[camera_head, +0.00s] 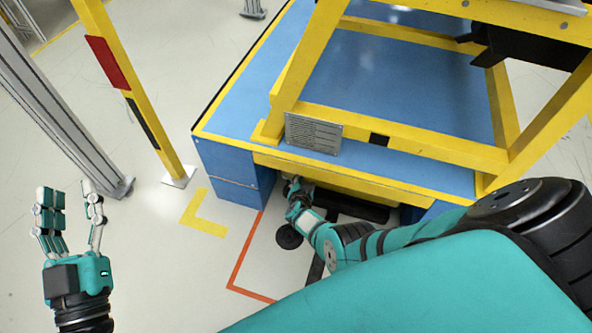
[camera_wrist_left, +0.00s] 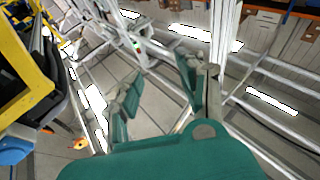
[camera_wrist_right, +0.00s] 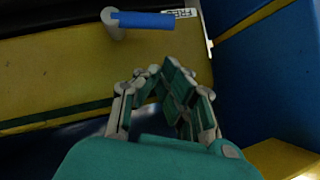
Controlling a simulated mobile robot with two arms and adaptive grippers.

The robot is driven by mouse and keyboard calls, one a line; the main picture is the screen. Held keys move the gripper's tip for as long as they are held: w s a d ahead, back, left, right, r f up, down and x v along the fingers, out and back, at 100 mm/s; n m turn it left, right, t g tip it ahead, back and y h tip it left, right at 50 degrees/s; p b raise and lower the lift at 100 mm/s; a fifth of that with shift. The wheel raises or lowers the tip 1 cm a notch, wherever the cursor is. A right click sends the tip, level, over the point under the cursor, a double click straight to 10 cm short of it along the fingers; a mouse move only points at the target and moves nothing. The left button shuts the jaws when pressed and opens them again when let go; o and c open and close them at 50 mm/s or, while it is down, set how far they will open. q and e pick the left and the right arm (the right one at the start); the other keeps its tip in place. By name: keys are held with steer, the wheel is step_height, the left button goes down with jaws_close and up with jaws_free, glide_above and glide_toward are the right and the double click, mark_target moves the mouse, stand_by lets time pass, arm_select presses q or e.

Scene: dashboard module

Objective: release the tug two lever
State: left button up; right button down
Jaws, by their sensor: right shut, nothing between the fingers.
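The lever, a blue bar on a round pale pivot (camera_wrist_right: 143,20), is at the top of the right wrist view on a yellow panel (camera_wrist_right: 70,72). Its bar points right, toward a small white label (camera_wrist_right: 179,13) that seems to read FREE. My right gripper (camera_wrist_right: 160,76) is shut and empty just below the lever, apart from it in the picture. In the head view my right gripper (camera_head: 297,188) is at the front underside of the blue and yellow tug (camera_head: 228,160); the lever is hidden there. My left gripper (camera_head: 69,190) is open and empty, away at the left.
A yellow frame (camera_head: 420,145) with a printed plate (camera_head: 313,134) stands on the tug. A yellow post (camera_head: 150,120) and a grey metal column (camera_head: 60,100) stand left of it. The floor between my left gripper and the tug is clear, with yellow and red markings.

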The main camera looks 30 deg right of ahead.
arm_select(q)
step_height(320, 180, down, 14)
steer(key=s+a+g+y+p, duration=0.2)
steer(key=a+g+y+p, duration=0.1)
steer(key=g, duration=0.6)
steer(key=s+a+f+g+y+p, duration=0.1)
steer(key=s+a+f+g+p, duration=0.1)
steer(key=s, duration=0.5)
steer(key=s+a+f+g+y+p, duration=0.1)
steer(key=s+a+f+g+p, duration=0.1)
steer(key=s+f+g, duration=0.2)
steer(key=shift+s+a+f+n+g, duration=0.15)
steer(key=shift+s+n+g, duration=0.25)
steer(key=shift+s+g, duration=1)
arm_select(e)
steer(key=w+v, duration=0.1)
steer(key=v, duration=0.9)
steer(key=shift+a+r, duration=0.25)
steer(key=shift+a, duration=0.15)
arm_select(q)
steer(key=shift+w, duration=0.1)
arm_select(e)
steer(key=shift+a, duration=0.1)
